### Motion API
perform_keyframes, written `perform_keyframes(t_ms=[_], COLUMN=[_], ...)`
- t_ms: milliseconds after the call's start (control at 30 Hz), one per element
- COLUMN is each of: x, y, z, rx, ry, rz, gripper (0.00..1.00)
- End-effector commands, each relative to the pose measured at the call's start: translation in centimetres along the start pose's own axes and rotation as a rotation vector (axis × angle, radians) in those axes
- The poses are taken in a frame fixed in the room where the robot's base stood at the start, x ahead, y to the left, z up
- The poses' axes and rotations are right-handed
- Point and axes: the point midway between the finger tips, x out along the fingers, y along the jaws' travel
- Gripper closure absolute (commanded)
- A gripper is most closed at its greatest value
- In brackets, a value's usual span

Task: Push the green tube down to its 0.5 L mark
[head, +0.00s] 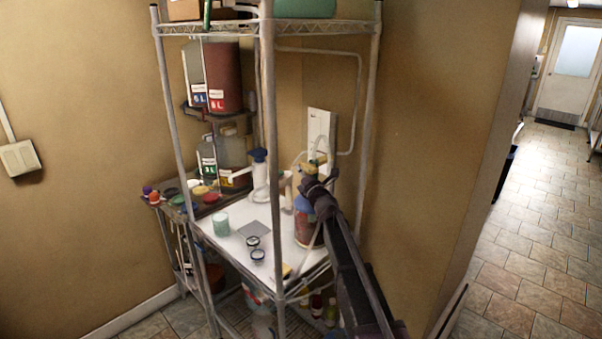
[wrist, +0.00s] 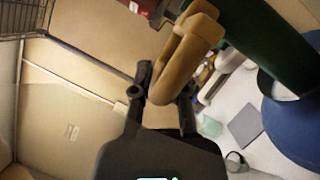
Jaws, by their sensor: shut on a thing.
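In the wrist view the dark green tube (wrist: 262,38) crosses the upper right at a slant, close to the camera. A tan looped handle (wrist: 190,45) lies beside it and comes down between the fingers of my gripper (wrist: 164,88), which is shut on it. Whether the handle is joined to the tube is unclear, and I see no 0.5 L mark. In the head view my gripper (head: 318,188) is at the blue-and-red container (head: 306,226) on the shelf, just under a yellow-tan part (head: 314,164). I cannot pick out the green tube in the head view.
The white shelf top (head: 228,248) holds a pale green cup (head: 221,224), a grey square (head: 254,230) and two small dark-rimmed jars (head: 257,254). A white spray bottle (head: 259,170) stands behind. Metal rack posts (head: 271,120) stand close to my arm.

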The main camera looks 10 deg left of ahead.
Motion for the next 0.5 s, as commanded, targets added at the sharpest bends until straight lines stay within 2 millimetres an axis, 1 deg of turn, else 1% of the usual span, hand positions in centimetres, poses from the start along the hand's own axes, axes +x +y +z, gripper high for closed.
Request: perform_keyframes(t_ms=[33,200,500], x=[-0.2,-0.5,-0.6], y=[-1.0,-2.1,-2.8], z=[-0.6,-1.3,-1.7], rx=[0.000,0.000,0.000], ry=[0.000,0.000,0.000], rz=[0.000,0.000,0.000], gripper=[1.00,1.00,1.00])
